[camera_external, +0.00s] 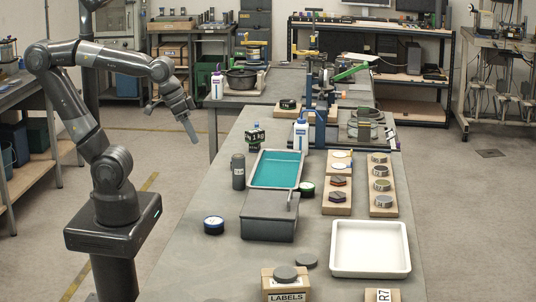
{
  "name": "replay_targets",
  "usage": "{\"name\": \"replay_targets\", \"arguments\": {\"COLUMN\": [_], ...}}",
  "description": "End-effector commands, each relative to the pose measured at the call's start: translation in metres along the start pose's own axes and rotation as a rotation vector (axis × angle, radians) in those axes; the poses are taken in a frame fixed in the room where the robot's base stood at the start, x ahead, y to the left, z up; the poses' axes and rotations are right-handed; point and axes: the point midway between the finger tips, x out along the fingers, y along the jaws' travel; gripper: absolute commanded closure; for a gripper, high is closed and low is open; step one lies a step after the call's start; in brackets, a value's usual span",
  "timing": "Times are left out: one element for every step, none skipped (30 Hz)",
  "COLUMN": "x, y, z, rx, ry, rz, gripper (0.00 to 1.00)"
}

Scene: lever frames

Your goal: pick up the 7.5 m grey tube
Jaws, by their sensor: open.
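A dark grey upright cylinder (238,172) stands on the long grey table, just left of the teal-lined tray. It looks like a tube with a cap, but no marking on it can be read, so I cannot confirm that it is the 7.5 m one. My gripper (187,120) is open and empty, raised over the floor to the left of the table. It is apart from the cylinder, up and to the left of it in the picture.
The teal-lined tray (275,169) and a dark grey box (268,228) stand right of the cylinder. A white tray (370,249) lies front right. Wooden boards (383,203) hold discs.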

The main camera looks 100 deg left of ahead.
Motion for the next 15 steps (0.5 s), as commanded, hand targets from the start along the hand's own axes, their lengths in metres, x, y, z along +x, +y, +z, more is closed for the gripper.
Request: {"name": "replay_targets", "arguments": {"x": [0.006,0.009,0.013,0.016,0.02,0.025,0.029,0.033,0.038,0.042,0.046,0.052,0.057,0.062,0.068], "y": [-0.006,-0.009,-0.014,-0.017,-0.021,-0.027,-0.032,-0.036,-0.043,-0.048,-0.054,-0.061,-0.067,-0.073,-0.082], "z": [-0.011,-0.017,-0.026,-0.031,-0.037,-0.045,-0.051,-0.056,-0.064,-0.069,-0.074,-0.081,-0.085,-0.09,-0.096], "rx": [-0.122,-0.202,-0.308,-0.389,-0.468,-0.575,-0.655,-0.736,-0.842,-0.922,-1.002,-1.108,-1.189,-1.268,-1.375], "ry": [-0.025,-0.038,-0.052,-0.064,-0.074,-0.087,-0.095,-0.103,-0.112,-0.117,-0.122,-0.128,-0.131,-0.134,-0.134], "rz": [-0.018,-0.029,-0.044,-0.057,-0.07,-0.089,-0.104,-0.119,-0.141,-0.158,-0.176,-0.202,-0.221,-0.242,-0.27], "gripper": [0.36,0.36,0.36,0.36,0.36,0.36,0.36,0.36,0.36,0.36,0.36,0.36,0.36,0.36,0.36]}}
